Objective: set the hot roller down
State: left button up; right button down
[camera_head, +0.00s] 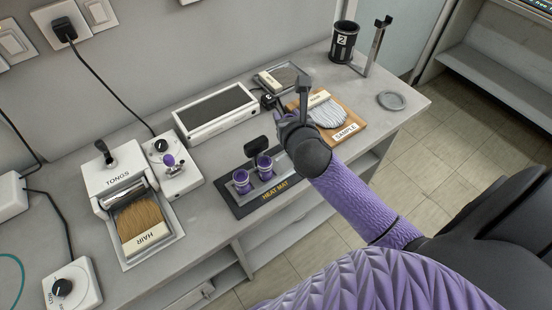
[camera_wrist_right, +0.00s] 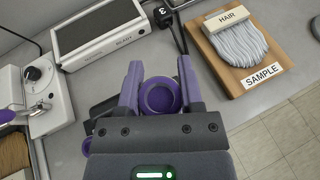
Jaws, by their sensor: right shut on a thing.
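My right gripper (camera_head: 284,118) is shut on a purple roller (camera_wrist_right: 160,97), which shows end-on between the purple fingertips (camera_wrist_right: 160,88) in the right wrist view. In the head view this roller is mostly hidden by the gripper. The black heat mat (camera_head: 274,191) lies at the counter's front edge, left of and nearer than my right gripper. I cannot tell the gap between the held roller and the surface below. My left gripper is out of view.
A wooden SAMPLE board (camera_head: 353,119) with a grey hair swatch lies right of my gripper. A long white-framed box (camera_head: 215,114) stands behind the mat. The TONGS unit (camera_head: 112,181) with brown hair is at left.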

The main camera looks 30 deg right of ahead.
notch_tip(320, 180, down, 10)
jog(key=b, duration=0.5)
jog(key=shift+w+f, duration=0.1)
jog(key=shift+f, duration=0.1)
jog(key=shift+r, duration=0.25)
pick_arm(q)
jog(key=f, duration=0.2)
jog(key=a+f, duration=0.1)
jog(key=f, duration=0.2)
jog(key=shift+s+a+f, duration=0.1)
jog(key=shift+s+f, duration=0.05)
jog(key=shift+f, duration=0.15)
pick_arm(e)
jog(key=c, duration=0.7)
grip_release()
jog(key=shift+f, duration=0.15)
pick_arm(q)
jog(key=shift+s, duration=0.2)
pick_arm(e)
jog(key=shift+o, duration=0.9)
jog(key=shift+a, duration=0.1)
jog(key=shift+r, duration=0.3)
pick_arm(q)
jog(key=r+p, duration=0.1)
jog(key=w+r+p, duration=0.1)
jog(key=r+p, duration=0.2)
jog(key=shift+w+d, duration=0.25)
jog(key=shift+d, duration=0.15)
pick_arm(e)
jog(key=v, duration=1.2)
